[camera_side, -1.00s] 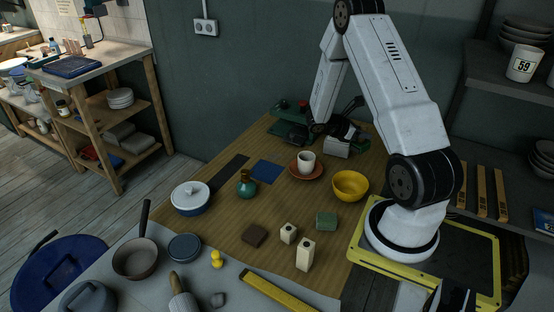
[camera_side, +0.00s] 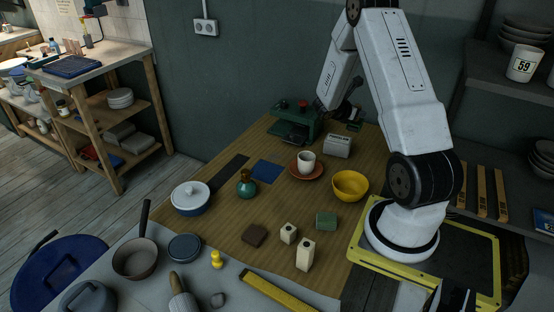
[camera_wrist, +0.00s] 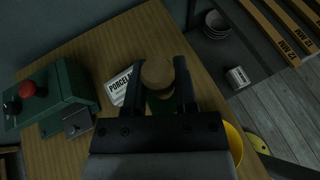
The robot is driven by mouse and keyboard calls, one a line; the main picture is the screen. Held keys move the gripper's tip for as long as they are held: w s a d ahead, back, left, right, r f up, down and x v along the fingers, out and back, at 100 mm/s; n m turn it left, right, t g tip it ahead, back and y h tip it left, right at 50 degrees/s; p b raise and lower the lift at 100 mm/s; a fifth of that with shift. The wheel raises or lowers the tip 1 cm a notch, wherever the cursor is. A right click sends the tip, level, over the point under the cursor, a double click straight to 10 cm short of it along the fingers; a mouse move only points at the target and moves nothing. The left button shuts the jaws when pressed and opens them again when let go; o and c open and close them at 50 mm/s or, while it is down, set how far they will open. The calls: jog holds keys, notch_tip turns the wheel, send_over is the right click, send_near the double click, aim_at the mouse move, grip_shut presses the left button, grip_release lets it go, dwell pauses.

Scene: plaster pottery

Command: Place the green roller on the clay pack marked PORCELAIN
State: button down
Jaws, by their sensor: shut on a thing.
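My gripper (camera_wrist: 158,84) is shut on the green roller (camera_wrist: 160,104), which shows between the fingers with a round tan end facing the wrist camera. Most of the roller is hidden by the fingers. In the side view my gripper (camera_side: 351,111) is partly behind my arm, above the back of the table. The clay pack marked PORCELAIN (camera_wrist: 119,86) lies left of the fingers in the wrist view. In the side view this white pack (camera_side: 337,146) rests on the table, below and a little left of my gripper, apart from it.
A green machine with a red knob (camera_side: 296,122) stands left of the pack. A white cup (camera_side: 307,160) on a brown saucer (camera_side: 294,172) and a yellow bowl (camera_side: 350,185) stand in front. A teal bottle (camera_side: 246,186) and several blocks are farther forward.

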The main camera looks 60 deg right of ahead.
jog(key=w+d+f, duration=0.7)
jog(key=d+f, duration=0.2)
jog(key=d, duration=0.1)
jog(key=shift+w+d, duration=0.15)
jog(key=shift+d, duration=0.05)
dwell(0.4)
jog(key=shift+f, duration=0.15)
jog(key=shift+w+d+f, duration=0.1)
jog(key=shift+d+f, duration=0.05)
jog(key=shift+f, duration=1.45)
